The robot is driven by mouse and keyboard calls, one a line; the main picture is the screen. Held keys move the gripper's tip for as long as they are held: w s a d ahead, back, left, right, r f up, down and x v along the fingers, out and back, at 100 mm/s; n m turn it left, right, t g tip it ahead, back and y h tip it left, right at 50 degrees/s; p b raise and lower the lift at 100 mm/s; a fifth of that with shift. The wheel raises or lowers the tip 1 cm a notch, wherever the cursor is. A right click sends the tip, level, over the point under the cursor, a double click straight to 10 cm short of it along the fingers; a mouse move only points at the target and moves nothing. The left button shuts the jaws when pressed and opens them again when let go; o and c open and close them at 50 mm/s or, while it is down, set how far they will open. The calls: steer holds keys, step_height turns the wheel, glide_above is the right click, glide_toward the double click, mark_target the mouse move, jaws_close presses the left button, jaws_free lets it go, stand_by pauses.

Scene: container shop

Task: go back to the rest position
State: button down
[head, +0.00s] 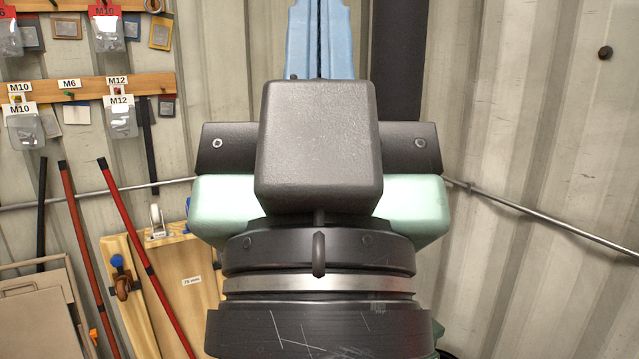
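My gripper (320,25) is at the top middle of the head view, pointing up. Its two pale blue fingers lie side by side with only a thin dark line between them, so it looks shut. The fingertips are cut off by the top edge, and I see nothing held between the visible parts. A dark grey box on my wrist hides the lower ends of the fingers. My black and mint-green wrist fills the middle of the view, upright.
Wooden rails (82,88) with small labelled bags hang on the corrugated wall (540,110) at left. Red poles (130,225), a wooden board (190,285) and cardboard (38,310) lean below. A metal rod (560,227) crosses the mostly bare right wall.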

step_height(320, 180, up, 6)
steer(key=p, duration=0.4)
steer(key=shift+f, duration=0.1)
